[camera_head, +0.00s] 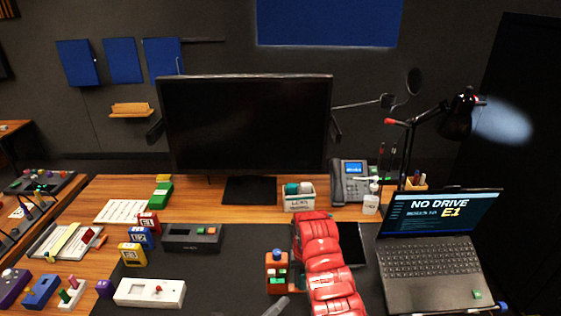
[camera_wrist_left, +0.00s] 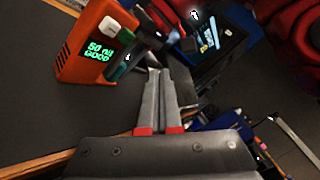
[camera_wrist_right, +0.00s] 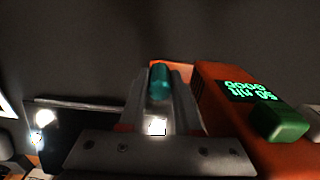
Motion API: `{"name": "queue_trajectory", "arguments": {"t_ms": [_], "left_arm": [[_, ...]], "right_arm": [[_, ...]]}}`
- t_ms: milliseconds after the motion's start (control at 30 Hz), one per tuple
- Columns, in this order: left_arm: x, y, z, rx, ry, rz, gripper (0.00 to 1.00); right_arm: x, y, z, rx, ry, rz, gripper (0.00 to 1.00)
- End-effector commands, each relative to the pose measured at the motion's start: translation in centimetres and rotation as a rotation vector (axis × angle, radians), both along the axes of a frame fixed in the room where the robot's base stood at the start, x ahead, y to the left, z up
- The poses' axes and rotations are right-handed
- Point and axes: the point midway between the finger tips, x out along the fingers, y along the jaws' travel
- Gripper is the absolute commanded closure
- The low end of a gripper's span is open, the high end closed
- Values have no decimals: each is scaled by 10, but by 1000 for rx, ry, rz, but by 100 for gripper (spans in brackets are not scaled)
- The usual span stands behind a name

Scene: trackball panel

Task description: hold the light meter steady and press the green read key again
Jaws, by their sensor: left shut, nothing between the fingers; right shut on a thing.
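The orange light meter (camera_head: 277,270) stands upright on the dark mat in the head view. Its lit display (camera_wrist_left: 98,52) reads 50 with GOOD beneath in the left wrist view. Its green key (camera_wrist_right: 280,118) projects at the right of the right wrist view. My right gripper (camera_wrist_right: 162,80) is shut on the light meter, with a teal part and some orange showing between its fingers. My left gripper (camera_wrist_left: 163,75) is shut and empty. Its tips are apart from the meter, a short way from the key side; it also shows low in the head view (camera_head: 276,306).
My red right arm crosses the mat beside the meter. A black laptop (camera_head: 430,262) stands to the right, a grey box with keys (camera_head: 191,238) to the left, and a white box (camera_head: 150,292) nearer the front. A monitor (camera_head: 247,125) and labelled bin (camera_head: 299,197) stand behind.

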Motion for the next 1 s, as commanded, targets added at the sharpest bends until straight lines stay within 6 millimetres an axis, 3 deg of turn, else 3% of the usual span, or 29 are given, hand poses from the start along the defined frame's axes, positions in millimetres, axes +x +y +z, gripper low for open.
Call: {"name": "queue_trajectory", "arguments": {"t_ms": [1000], "left_arm": [[-56, 55, 23, 0, 1, 1, 100]], "right_arm": [[0, 0, 0, 0, 0, 0, 100]]}}
